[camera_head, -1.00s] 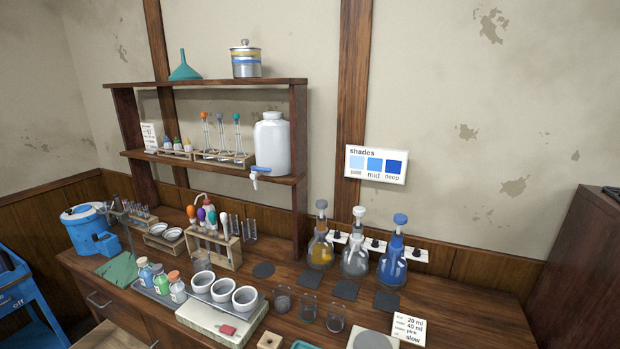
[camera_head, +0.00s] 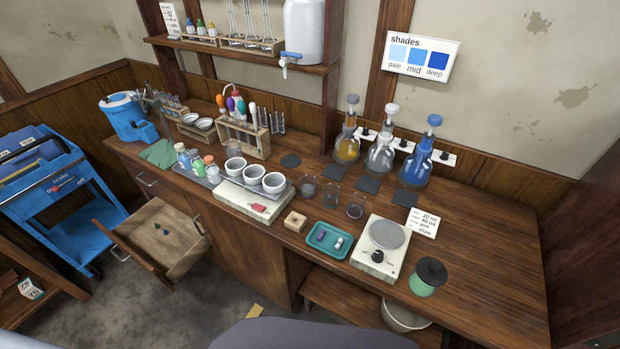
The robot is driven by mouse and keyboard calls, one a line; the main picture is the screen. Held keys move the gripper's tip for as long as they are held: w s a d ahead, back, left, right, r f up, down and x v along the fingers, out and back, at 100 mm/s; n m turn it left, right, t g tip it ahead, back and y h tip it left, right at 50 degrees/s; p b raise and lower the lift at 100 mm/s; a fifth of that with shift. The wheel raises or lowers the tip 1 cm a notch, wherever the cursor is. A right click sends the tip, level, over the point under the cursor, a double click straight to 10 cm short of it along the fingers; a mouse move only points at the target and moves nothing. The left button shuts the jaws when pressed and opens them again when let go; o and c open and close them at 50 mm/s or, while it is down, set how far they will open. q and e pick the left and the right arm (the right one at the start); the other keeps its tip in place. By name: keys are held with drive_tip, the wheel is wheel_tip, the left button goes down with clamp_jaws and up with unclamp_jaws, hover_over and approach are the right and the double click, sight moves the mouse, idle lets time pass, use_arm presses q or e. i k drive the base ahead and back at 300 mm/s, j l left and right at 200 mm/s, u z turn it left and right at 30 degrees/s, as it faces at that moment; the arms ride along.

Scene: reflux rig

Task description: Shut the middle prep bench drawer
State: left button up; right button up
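A wooden drawer (camera_head: 178,256) of the prep bench (camera_head: 480,247) stands pulled out at the bench's left part. Its inside shows, with a few small dark items (camera_head: 161,228) lying in it. Its front with a metal handle (camera_head: 120,256) faces the lower left, out over the floor. Neither of my grippers is in view.
A blue cart (camera_head: 48,200) stands left of the open drawer, close to its front.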

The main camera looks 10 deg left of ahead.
sight(168, 258)
drive_tip(key=j+u, duration=0.2)
drive_tip(key=u, duration=0.25)
drive_tip(key=j+u, duration=0.2)
drive_tip(key=u, duration=0.25)
drive_tip(key=j+u, duration=0.25)
drive_tip(key=u, duration=0.15)
drive_tip(key=j+u, duration=0.15)
drive_tip(key=u, duration=0.3)
